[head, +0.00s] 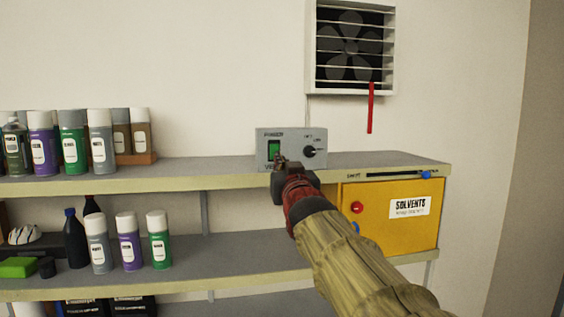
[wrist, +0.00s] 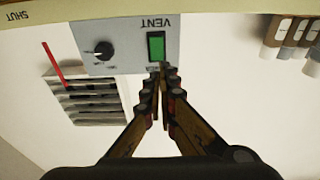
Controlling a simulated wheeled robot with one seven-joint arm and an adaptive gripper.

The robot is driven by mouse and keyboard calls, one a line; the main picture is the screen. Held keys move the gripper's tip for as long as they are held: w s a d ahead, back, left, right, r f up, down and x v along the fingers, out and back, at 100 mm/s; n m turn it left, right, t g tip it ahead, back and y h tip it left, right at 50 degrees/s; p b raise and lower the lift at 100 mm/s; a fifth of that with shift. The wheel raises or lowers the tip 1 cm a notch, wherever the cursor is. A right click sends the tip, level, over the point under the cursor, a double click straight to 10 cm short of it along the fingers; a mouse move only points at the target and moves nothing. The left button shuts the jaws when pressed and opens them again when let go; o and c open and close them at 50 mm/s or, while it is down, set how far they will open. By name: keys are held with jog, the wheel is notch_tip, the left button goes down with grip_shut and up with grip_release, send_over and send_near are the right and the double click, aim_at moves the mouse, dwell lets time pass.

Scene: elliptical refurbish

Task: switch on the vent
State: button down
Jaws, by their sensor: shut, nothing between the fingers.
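The vent (head: 352,48) is a fan behind white slats in a square frame, high on the wall. The grey control box (head: 291,143) stands on the top shelf. It carries a green switch (head: 273,150) and a black knob (head: 309,151); the wrist view also shows the green switch (wrist: 156,46) and the knob (wrist: 104,49). My gripper (head: 280,162) is shut and empty, its tips at the switch's lower edge (wrist: 162,68). I cannot tell if they touch.
A yellow solvents cabinet (head: 375,218) sits below the shelf (head: 230,170) on the right, with a slider marked SHUT above it. Several spray cans (head: 72,142) stand at the left. The shelf between cans and box is clear.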

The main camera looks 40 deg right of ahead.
aim_at(273, 146)
jog(key=p+x, duration=0.3)
jog(key=x, duration=0.7)
jog(key=shift+p, duration=0.3)
jog(key=shift+w+d+b, duration=0.1)
jog(key=shift+b, duration=0.3)
jog(key=shift+w+d+r+b, duration=0.1)
jog(key=shift+w+d+b, duration=0.1)
jog(key=shift+b, duration=0.3)
jog(key=shift+a+r+b, duration=0.15)
jog(key=shift+r+b, duration=0.05)
jog(key=shift+b, duration=0.3)
jog(key=shift+r, duration=0.25)
jog(key=shift+s, duration=0.1)
